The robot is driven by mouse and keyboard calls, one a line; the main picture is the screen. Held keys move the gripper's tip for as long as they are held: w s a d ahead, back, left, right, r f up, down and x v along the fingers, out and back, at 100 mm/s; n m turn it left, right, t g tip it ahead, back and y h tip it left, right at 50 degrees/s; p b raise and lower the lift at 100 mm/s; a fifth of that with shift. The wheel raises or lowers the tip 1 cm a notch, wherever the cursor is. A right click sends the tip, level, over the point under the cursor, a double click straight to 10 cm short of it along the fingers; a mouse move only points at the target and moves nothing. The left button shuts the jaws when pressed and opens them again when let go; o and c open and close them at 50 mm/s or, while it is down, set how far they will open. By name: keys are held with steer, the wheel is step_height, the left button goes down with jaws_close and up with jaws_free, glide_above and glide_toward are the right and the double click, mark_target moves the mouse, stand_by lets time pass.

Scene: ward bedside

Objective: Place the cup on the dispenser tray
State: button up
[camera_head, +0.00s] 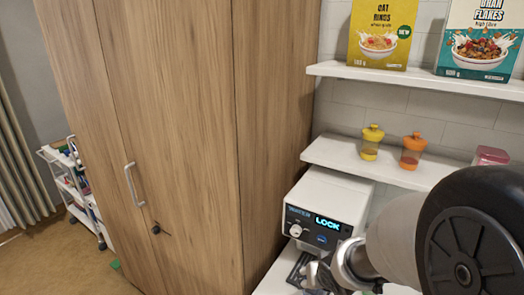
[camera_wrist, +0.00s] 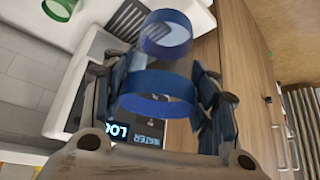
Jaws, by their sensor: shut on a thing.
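A clear cup with blue bands (camera_wrist: 158,92) is between the two dark fingers of my gripper (camera_wrist: 165,100) in the wrist view. The gripper is shut on it. The white water dispenser (camera_head: 328,200) stands beside the wardrobe, its display reading LOCK; the display also shows in the wrist view (camera_wrist: 132,132), behind the cup. A dark slotted tray (camera_wrist: 126,20) shows at the dispenser's front, beside the cup in the picture. I cannot tell the gap between cup and tray. In the head view my gripper (camera_head: 314,276) is low in front of the dispenser, and the cup is not clearly seen.
A tall wooden wardrobe (camera_head: 190,140) stands close on the left of the dispenser. A shelf (camera_head: 335,153) above it holds a yellow jar (camera_head: 371,145) and an orange jar (camera_head: 412,152). A green-rimmed item (camera_wrist: 60,8) is on the white surface near the tray.

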step_height(320, 180, down, 15)
steer(key=b, duration=1.5)
steer(key=shift+r, duration=0.1)
